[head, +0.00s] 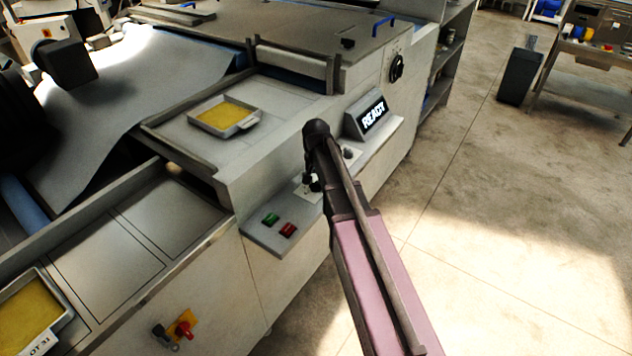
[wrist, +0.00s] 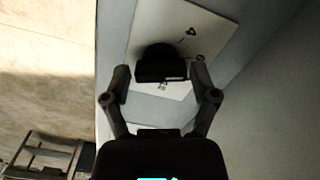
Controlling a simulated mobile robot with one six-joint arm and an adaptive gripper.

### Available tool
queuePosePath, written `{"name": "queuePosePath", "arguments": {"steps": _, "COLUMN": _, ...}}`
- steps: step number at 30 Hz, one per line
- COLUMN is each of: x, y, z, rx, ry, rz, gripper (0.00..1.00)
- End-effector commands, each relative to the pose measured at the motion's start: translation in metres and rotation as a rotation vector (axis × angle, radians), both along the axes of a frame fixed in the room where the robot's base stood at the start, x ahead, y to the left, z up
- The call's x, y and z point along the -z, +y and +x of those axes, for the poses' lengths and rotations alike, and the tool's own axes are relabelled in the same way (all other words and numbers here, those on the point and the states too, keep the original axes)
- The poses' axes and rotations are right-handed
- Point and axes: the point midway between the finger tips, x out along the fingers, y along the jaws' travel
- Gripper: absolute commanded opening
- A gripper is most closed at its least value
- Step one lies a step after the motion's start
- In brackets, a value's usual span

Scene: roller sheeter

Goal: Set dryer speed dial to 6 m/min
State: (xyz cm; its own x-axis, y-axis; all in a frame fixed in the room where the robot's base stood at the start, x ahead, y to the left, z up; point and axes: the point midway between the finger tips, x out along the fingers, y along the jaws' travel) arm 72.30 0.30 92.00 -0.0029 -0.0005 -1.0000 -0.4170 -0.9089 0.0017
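The dial is a black knob (wrist: 160,62) on a white plate (wrist: 213,32) with black markings in the wrist view. A 4 and part of other figures show; the knob hides the rest, and I cannot read its setting. My gripper (wrist: 163,77) has one finger on each side of the knob, with a small gap visible on the left; contact on the right is unclear. In the head view my gripper (head: 312,181) points down at the white plate (head: 309,192) on the machine's front ledge, and my arm partly hides the dial.
On the same ledge are a green button (head: 270,219), a red button (head: 288,230), a small knob (head: 348,153) and a display reading READY (head: 373,115). A black rotary switch (head: 397,67) is on the side panel.

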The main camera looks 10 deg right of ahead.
Motion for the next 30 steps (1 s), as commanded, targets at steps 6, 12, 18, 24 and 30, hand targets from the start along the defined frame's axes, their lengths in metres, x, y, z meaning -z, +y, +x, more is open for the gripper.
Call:
{"name": "queuePosePath", "arguments": {"steps": 6, "x": -0.0001, "y": 0.0000, "z": 0.0007, "rx": 0.001, "ry": -0.001, "rz": 0.000, "gripper": 1.00}}
{"name": "queuePosePath", "arguments": {"steps": 12, "x": -0.0002, "y": 0.0000, "z": 0.0011, "rx": 0.001, "ry": -0.002, "rz": 0.000, "gripper": 1.00}}
{"name": "queuePosePath", "arguments": {"steps": 18, "x": -0.0003, "y": 0.0001, "z": 0.0013, "rx": 0.014, "ry": -0.003, "rz": 0.001, "gripper": 1.00}}
{"name": "queuePosePath", "arguments": {"steps": 24, "x": -0.0003, "y": 0.0000, "z": 0.0013, "rx": 0.070, "ry": -0.003, "rz": 0.001, "gripper": 1.00}}
{"name": "queuePosePath", "arguments": {"steps": 30, "x": -0.0003, "y": 0.0001, "z": 0.0014, "rx": 0.179, "ry": -0.003, "rz": 0.000, "gripper": 1.00}}
